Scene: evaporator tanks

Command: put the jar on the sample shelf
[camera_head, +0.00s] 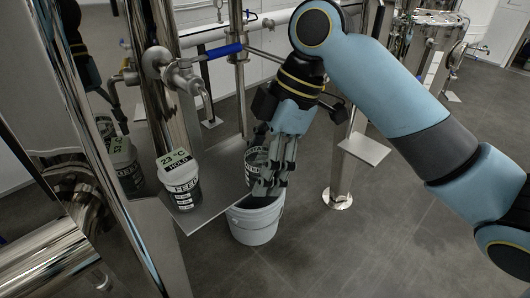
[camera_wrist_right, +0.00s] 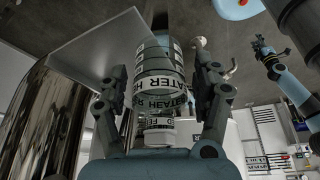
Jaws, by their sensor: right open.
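A jar (camera_head: 254,157) with a black-and-white label is partly hidden behind my right gripper (camera_head: 267,186), which points down over it. In the right wrist view the jar (camera_wrist_right: 158,92) sits between the two spread fingers of my right gripper (camera_wrist_right: 164,88), its white lid toward the camera. The fingers are open, and I cannot tell whether they touch it. A flat metal shelf (camera_head: 212,208) extends to just beneath this area; it also shows in the wrist view (camera_wrist_right: 98,48). I cannot tell what the jar rests on. My left gripper (camera_wrist_right: 265,50) appears small in the wrist view.
A white-lidded FEED container (camera_head: 182,188) with a 23 °C HOLD tag (camera_head: 176,159) stands on the shelf. A grey bucket (camera_head: 254,222) is on the floor below. A tap (camera_head: 184,76) with a blue-handled valve is above. A small plate (camera_head: 364,149) juts out at right.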

